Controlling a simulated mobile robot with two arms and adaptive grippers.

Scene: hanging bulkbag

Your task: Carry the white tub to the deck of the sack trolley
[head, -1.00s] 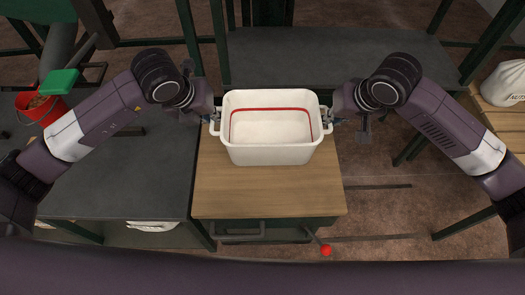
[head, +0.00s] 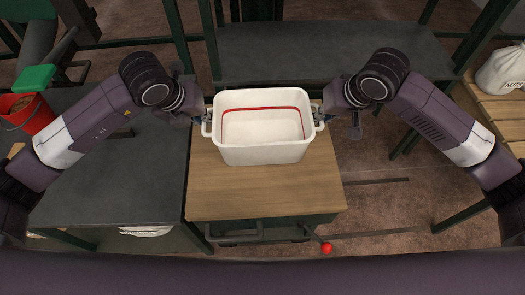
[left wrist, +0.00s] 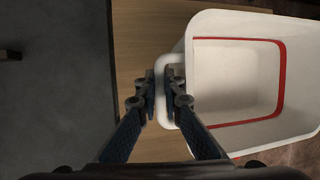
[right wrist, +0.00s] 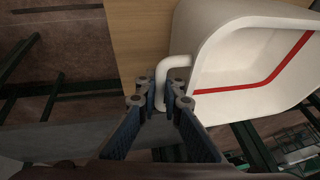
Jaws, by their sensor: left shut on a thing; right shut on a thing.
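The white tub (head: 262,153) is open, with a red line around its inside and a loop handle at each end. It is over the wood-topped bench (head: 260,195), and I cannot tell whether it touches the top. My left gripper (head: 206,118) is shut on the tub's left handle, seen closely in the left wrist view (left wrist: 160,88). My right gripper (head: 322,115) is shut on the right handle, also in the right wrist view (right wrist: 162,95). The tub looks about level. I cannot make out a sack trolley for certain.
A dark grey table (head: 110,185) adjoins the bench on the left. A grey platform (head: 330,55) with green posts lies behind. A red bucket (head: 32,118) is at far left. A white sack (head: 503,72) sits on wooden slats (head: 490,105) at right. A red-knobbed lever (head: 327,248) protrudes in front.

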